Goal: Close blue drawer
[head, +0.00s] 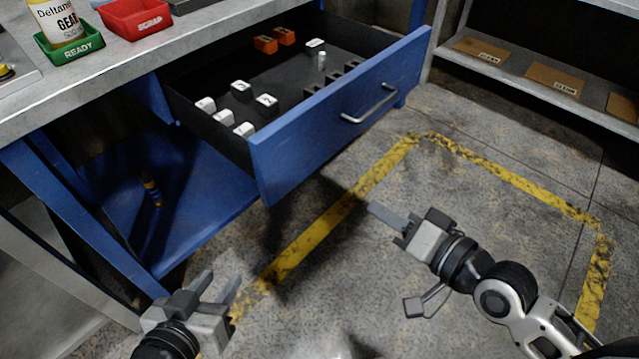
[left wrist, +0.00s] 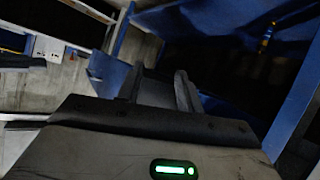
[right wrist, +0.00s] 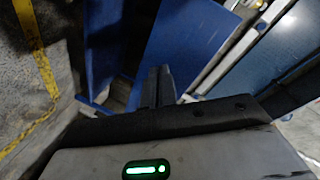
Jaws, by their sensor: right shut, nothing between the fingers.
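The blue drawer (head: 335,115) is pulled far out from under the workbench, and its dark inside shows. Its blue front carries a silver bar handle (head: 369,104). White blocks and small orange items lie inside it. My right gripper (head: 372,209) is shut and empty, low in front of the drawer front and apart from it. Blue panels show past its fingers in the right wrist view, but I cannot tell which is the drawer. My left gripper (head: 223,276) is open and empty, at the lower left, in front of the bench's blue frame and apart from the drawer.
The grey bench top (head: 130,75) holds a green tray (head: 72,50) with a bottle and a red tray (head: 135,18). A blue lower shelf (head: 190,215) lies under the drawer. A shelf rack (head: 560,85) stands at the right. The floor inside the yellow line (head: 325,230) is clear.

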